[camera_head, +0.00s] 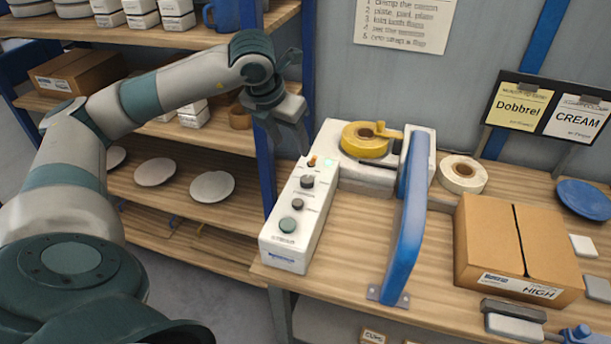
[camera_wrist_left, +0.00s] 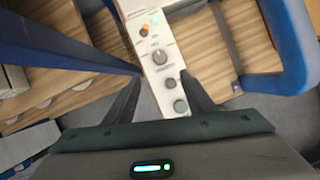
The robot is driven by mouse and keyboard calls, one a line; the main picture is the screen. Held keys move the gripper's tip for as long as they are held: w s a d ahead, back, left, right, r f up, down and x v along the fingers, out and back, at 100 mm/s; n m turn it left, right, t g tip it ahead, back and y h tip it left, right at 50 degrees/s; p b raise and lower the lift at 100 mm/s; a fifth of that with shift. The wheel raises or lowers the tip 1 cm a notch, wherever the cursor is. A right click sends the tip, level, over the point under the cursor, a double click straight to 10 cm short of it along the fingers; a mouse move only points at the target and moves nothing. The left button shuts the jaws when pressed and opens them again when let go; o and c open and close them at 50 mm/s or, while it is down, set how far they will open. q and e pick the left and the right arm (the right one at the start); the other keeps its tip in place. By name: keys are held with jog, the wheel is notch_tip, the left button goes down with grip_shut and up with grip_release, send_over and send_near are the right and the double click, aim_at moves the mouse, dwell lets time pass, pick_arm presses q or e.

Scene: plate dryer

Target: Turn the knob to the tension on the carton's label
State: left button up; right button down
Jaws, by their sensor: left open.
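The white control box (camera_head: 279,250) stands on the bench and carries a dark grey knob (camera_head: 307,181), an orange-tipped switch (camera_head: 312,161), a smaller dark knob (camera_head: 297,204) and a green button (camera_head: 287,225). The dark grey knob (camera_wrist_left: 159,57) shows in the left wrist view, beyond my fingertips; its exact setting is too small to read. My left gripper (camera_head: 286,138) is open and empty, above the box and apart from the knobs. The brown carton (camera_head: 490,240) sits closed on the right of the bench, with a label reading HIGH (camera_head: 520,287). My right gripper is out of view.
A blue arch (camera_head: 409,220) rises right of the box, beside a yellow tape roll (camera_head: 365,140). A blue shelf post (camera_head: 266,165) stands close left of the box. A white tape roll (camera_head: 462,174) lies behind the carton. Bare bench lies between box and arch.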

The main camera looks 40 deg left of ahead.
aim_at(307, 179)
pick_arm(q)
jog(key=p+x, duration=0.6)
jog(key=x, duration=0.9)
jog(key=shift+f+p, duration=0.3)
jog(key=shift+p, duration=0.05)
jog(key=shift+x, duration=0.8)
jog(key=c, duration=1)
